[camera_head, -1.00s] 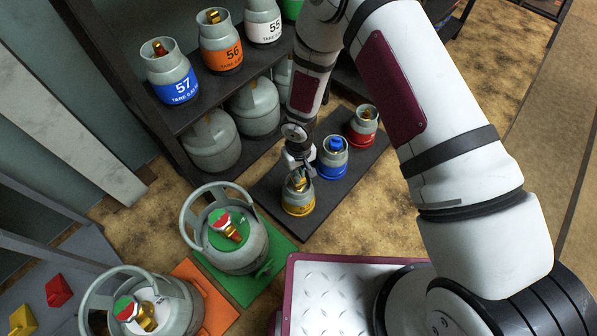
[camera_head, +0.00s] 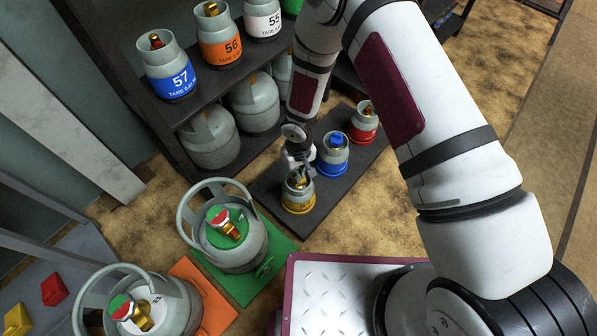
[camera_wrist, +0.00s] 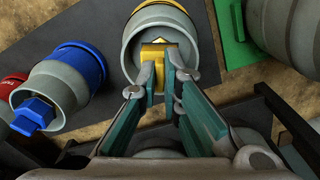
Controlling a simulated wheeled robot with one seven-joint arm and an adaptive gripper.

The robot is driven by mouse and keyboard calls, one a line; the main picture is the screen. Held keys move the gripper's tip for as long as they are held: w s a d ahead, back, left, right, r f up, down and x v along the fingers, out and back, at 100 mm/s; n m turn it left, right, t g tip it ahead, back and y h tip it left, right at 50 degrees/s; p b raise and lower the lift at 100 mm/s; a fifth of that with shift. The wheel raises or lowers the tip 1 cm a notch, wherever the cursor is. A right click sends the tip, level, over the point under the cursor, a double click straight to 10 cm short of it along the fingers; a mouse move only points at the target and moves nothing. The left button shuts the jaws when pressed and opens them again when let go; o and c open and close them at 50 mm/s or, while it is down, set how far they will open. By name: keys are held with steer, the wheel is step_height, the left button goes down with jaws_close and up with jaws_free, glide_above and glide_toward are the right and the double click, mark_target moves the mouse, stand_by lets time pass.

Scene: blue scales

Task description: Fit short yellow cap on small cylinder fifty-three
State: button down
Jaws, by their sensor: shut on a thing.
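The small cylinder with the yellow band (camera_head: 299,198) stands on a dark mat in the head view. Its number cannot be read, but it also shows in the wrist view (camera_wrist: 195,22). My gripper (camera_wrist: 158,78) is over its open collar, with the fingers shut on the short yellow cap (camera_wrist: 157,53). The cap is at the collar's opening in the wrist view. Whether it is seated on the valve cannot be told, because the valve is hidden. In the head view my gripper (camera_head: 298,165) comes down over the cylinder from behind.
A blue-banded cylinder with a blue cap (camera_head: 332,155) stands close beside, then a red-banded one (camera_head: 364,125). A larger cylinder (camera_head: 232,245) stands on a green mat in front left. A red cap (camera_head: 54,290) and a yellow cap (camera_head: 18,320) lie at lower left. A shelf holds several cylinders.

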steer(key=c, duration=1.7)
jaws_free()
step_height(320, 180, up, 12)
